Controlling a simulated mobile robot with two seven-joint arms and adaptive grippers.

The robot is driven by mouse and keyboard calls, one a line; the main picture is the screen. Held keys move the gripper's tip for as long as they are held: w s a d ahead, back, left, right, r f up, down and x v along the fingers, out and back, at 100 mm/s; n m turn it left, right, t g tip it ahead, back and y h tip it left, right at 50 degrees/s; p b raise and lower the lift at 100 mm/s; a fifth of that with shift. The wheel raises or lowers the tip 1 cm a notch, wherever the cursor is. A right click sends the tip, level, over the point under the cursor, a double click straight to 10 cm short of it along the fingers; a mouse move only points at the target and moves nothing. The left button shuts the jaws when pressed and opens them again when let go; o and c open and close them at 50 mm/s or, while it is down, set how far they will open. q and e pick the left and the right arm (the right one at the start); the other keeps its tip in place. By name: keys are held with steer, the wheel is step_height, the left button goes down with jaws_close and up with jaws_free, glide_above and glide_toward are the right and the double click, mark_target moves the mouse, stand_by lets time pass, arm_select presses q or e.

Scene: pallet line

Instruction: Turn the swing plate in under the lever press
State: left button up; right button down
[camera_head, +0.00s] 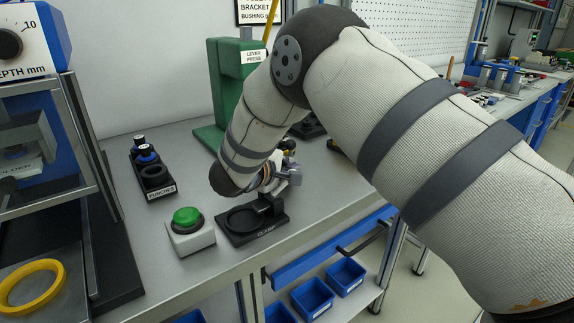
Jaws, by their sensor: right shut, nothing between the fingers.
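The green lever press (228,90), with a white "LEVER PRESS" sign, stands at the back of the bench. My right arm hides much of its front. My right gripper (290,176) is shut and empty, partly hidden behind my wrist. I cannot make out the swing plate for certain; my arm covers the area under the press. My left gripper is not in view.
A green push button (187,217) on a grey box stands left of the fixture. A black punch rack (152,171) stands behind it. A yellow ring (32,285) lies at the lower left by a depth-gauge stand. Blue bins (312,296) sit below the bench edge.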

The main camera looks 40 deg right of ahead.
steer(key=v, duration=1.2)
steer(key=shift+f, duration=0.1)
